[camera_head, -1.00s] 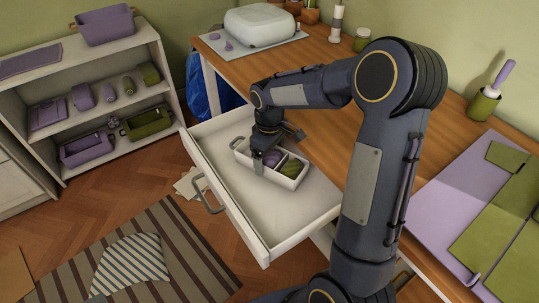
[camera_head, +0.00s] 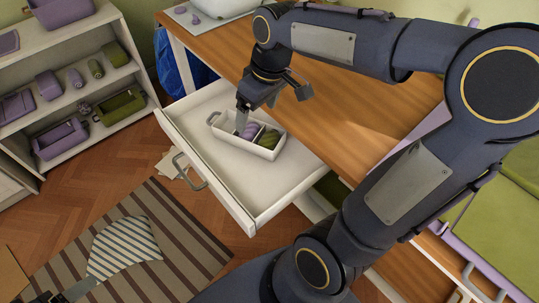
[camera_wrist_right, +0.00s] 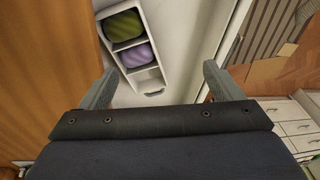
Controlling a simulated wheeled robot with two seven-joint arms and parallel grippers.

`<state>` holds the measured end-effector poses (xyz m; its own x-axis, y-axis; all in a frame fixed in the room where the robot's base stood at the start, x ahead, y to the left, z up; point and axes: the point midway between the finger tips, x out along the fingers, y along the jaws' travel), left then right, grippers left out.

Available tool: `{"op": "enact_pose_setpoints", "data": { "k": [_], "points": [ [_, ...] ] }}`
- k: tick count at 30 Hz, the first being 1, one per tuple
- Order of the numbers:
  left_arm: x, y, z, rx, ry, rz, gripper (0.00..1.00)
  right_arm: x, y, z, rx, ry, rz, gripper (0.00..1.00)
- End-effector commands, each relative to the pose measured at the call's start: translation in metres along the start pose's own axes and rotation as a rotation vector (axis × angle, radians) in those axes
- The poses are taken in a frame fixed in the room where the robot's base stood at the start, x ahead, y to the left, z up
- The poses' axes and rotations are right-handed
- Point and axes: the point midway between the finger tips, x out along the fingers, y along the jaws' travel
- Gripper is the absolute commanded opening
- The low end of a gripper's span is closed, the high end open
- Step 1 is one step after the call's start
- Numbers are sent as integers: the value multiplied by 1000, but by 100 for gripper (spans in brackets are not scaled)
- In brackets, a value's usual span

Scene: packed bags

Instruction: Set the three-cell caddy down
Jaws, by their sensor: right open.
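The white three-cell caddy (camera_head: 264,152) sits upright in the open white drawer (camera_head: 284,176). It holds a purple roll (camera_head: 250,131) and a green roll (camera_head: 269,139) in two cells. In the right wrist view, the remaining cell of the caddy (camera_wrist_right: 147,76) looks empty, with an end handle beyond it. My right gripper (camera_head: 271,107) is open above the caddy's empty end, one finger overlapping it in the head view. Its fingers lie either side of that end in the wrist view, apart from it. My left gripper (camera_head: 76,291) just shows at the lower left; its jaws are unclear.
The wooden desk (camera_head: 330,110) borders the drawer on the right. A shelf unit (camera_head: 130,58) with purple and green items stands at the left. A striped rug (camera_head: 185,230) with a striped cloth (camera_head: 125,248) lies on the floor. The drawer's front part is clear.

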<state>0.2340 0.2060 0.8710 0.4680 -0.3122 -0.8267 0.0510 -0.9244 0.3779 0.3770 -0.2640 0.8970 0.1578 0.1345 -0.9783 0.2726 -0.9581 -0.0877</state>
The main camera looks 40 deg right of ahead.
Motion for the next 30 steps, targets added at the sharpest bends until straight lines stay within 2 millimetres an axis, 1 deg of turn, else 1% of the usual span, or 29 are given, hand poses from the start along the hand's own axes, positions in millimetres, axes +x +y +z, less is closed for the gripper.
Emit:
{"op": "enact_pose_setpoints", "data": {
  "k": [1, 3, 6, 9, 12, 16, 24, 26, 29, 30],
  "points": [
    [0, 0, 0, 0, 0, 0, 70, -8, -13, 25, 59, 62, -19, 86],
    [0, 0, 0, 0, 0, 0, 70, -11, -32, 52, 139, 134, -52, 86],
    [0, 0, 0, 0, 0, 0, 70, -8, -56, 84, 244, 224, -98, 86],
    [0, 0, 0, 0, 0, 0, 70, 0, -75, 107, 325, 291, -136, 86],
    [0, 0, 0, 0, 0, 0, 70, 7, -86, 120, 378, 332, -163, 86],
    [0, 0, 0, 0, 0, 0, 70, 11, -92, 125, 406, 353, -178, 86],
    [-1, 0, 0, 0, 0, 0, 70, 10, -92, 125, 407, 352, -178, 86],
    [-4, 2, -2, 0, 0, 0, 70, 6, -93, 124, 406, 352, -178, 86],
    [-19, 9, -10, 0, 0, 0, 70, -11, -94, 121, 406, 352, -178, 86],
    [-28, 13, -14, 0, 0, 0, 70, -22, -95, 119, 406, 352, -178, 86]
  ]
}}
